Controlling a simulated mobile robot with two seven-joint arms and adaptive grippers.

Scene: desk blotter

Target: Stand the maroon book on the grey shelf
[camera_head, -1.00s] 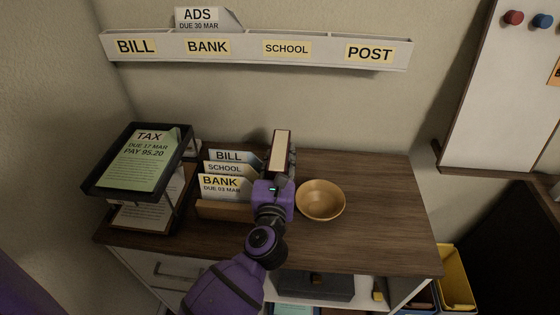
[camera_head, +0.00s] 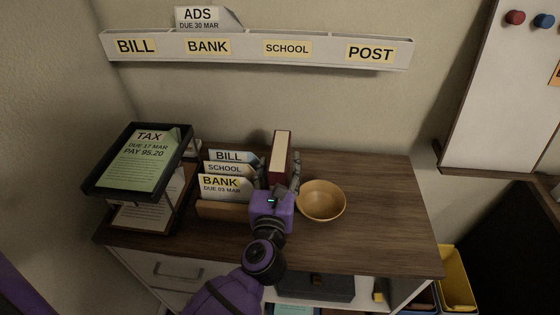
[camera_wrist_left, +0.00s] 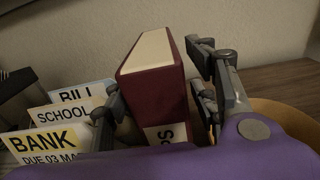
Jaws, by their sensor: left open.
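The maroon book (camera_head: 280,160) stands upright on the brown desk top, its pale page edges facing up. It also shows in the left wrist view (camera_wrist_left: 155,95), between the fingers. My left gripper (camera_head: 280,180) is open, with one finger on each side of the book. In the left wrist view, the left gripper (camera_wrist_left: 165,95) shows gaps beside the book, clearest on the right; contact on the left is hard to tell. A pale grey wall shelf (camera_head: 260,60) with labelled fronts hangs above the desk. The right gripper is not in view.
A wooden letter holder (camera_head: 222,209) with BILL, SCHOOL and BANK cards stands close left of the book. A wooden bowl (camera_head: 321,201) is close on the right. A black tray stack (camera_head: 95,187) stands far left. The desk's right side (camera_head: 385,215) is clear.

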